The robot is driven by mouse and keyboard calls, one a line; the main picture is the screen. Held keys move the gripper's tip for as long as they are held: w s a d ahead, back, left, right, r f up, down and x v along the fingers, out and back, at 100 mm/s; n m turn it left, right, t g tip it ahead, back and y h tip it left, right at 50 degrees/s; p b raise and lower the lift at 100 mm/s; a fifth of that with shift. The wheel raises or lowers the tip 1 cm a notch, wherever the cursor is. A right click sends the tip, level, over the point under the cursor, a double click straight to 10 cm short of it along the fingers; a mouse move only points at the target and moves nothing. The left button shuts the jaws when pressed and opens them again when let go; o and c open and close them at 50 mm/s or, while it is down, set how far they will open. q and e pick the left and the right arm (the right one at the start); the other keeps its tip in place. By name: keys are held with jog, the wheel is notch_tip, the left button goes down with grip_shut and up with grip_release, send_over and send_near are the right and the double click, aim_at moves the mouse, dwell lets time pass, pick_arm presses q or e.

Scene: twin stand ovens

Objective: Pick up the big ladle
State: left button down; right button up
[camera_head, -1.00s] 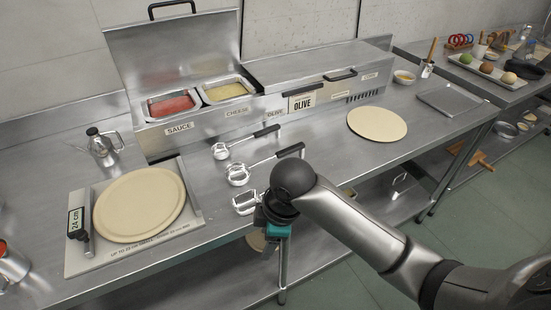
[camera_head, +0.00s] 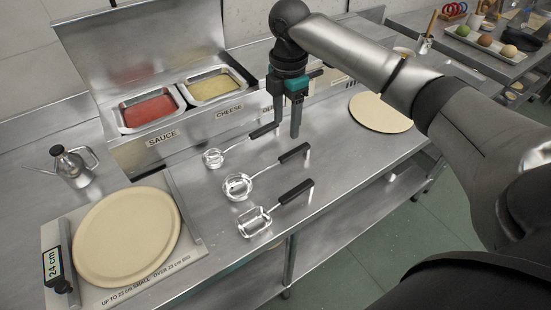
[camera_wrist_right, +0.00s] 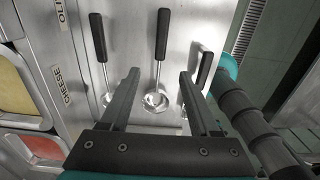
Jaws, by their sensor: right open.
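Three ladles with black handles lie side by side on the steel counter (camera_head: 210,215). The back one (camera_head: 212,158) has a small round bowl, the middle one (camera_head: 238,187) a round bowl, and the front one (camera_head: 254,221) a squarish bowl. I cannot surely tell which is the biggest. My right gripper (camera_head: 284,120) is open and empty, pointing down above the handle side of the ladles. In the right wrist view, the middle ladle (camera_wrist_right: 161,40) shows between my open fingers (camera_wrist_right: 158,78). The right finger partly hides the front ladle (camera_wrist_right: 205,68). My left gripper is out of view.
Open sauce (camera_head: 150,110) and cheese (camera_head: 216,85) bins stand behind the ladles. A dough disc on a board (camera_head: 190,215) lies at left, near a metal oil can (camera_head: 72,165). Another pale disc (camera_head: 380,112) lies at right. The counter's front edge is close to the ladles.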

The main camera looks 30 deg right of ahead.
send_over(286, 156)
notch_tip(286, 156, down, 7)
jog(key=shift+a+r+b, duration=0.1)
jog(key=shift+b, duration=0.35)
jog(key=shift+f, duration=0.5)
notch_tip(286, 156, down, 4)
jog(key=shift+f+b, duration=0.25)
jog(key=shift+b, duration=0.25)
jog(key=shift+f, duration=0.3)
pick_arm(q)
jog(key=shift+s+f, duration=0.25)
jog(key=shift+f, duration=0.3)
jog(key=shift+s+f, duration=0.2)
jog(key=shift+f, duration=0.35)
pick_arm(e)
jog(key=c, duration=0.3)
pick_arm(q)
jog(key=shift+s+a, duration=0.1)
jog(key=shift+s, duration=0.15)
pick_arm(e)
grip_shut()
jog(key=shift+r, duration=0.1)
